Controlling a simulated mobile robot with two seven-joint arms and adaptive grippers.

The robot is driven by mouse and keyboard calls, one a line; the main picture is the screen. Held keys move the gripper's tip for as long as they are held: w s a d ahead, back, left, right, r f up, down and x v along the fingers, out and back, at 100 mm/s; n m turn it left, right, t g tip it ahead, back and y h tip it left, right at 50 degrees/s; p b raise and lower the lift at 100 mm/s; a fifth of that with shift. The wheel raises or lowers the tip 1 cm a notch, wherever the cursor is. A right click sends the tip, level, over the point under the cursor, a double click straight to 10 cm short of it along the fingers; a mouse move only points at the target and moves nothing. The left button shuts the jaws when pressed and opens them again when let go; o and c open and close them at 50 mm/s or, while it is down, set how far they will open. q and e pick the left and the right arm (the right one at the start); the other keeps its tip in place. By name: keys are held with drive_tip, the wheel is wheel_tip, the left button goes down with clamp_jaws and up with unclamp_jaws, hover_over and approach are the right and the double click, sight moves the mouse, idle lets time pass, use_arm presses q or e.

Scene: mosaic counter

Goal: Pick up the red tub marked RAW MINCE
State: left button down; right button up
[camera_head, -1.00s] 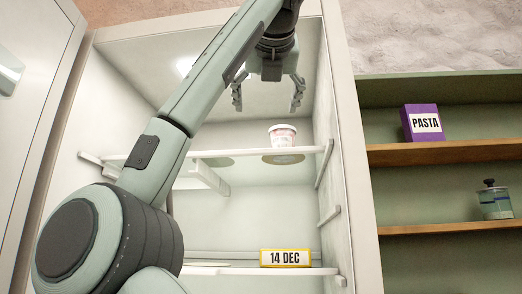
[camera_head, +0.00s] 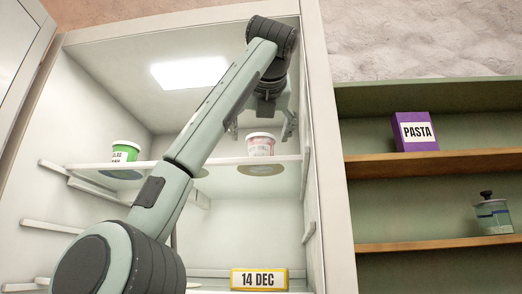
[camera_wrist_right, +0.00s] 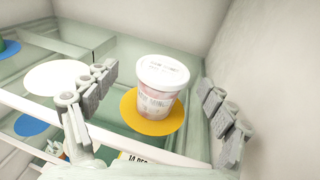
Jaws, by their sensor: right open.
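The tub (camera_head: 261,147) stands upright on the upper fridge shelf (camera_head: 225,160). It has a white lid and a pale pinkish body with lettering too blurred to read fully. In the right wrist view the tub (camera_wrist_right: 158,92) sits on a yellow disc (camera_wrist_right: 136,124). My right gripper (camera_head: 261,128) is open, its fingers just above and either side of the tub in the head view. In the wrist view the open right gripper (camera_wrist_right: 158,80) has one finger left and one right of the tub, with gaps. My left gripper does not show.
A green tub (camera_head: 125,151) stands further left on the same shelf. A white disc (camera_wrist_right: 55,78) there is empty. The fridge's right wall (camera_wrist_right: 265,70) is close beside my right finger. A 14 DEC sign (camera_head: 259,279) is below. Right shelves hold a PASTA box (camera_head: 415,132) and a jar (camera_head: 492,215).

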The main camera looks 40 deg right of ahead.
sight(261, 141)
drive_tip(key=x, duration=0.3)
drive_tip(key=shift+d, duration=0.3)
drive_tip(key=c, duration=1.4)
drive_tip(key=shift+r, duration=0.1)
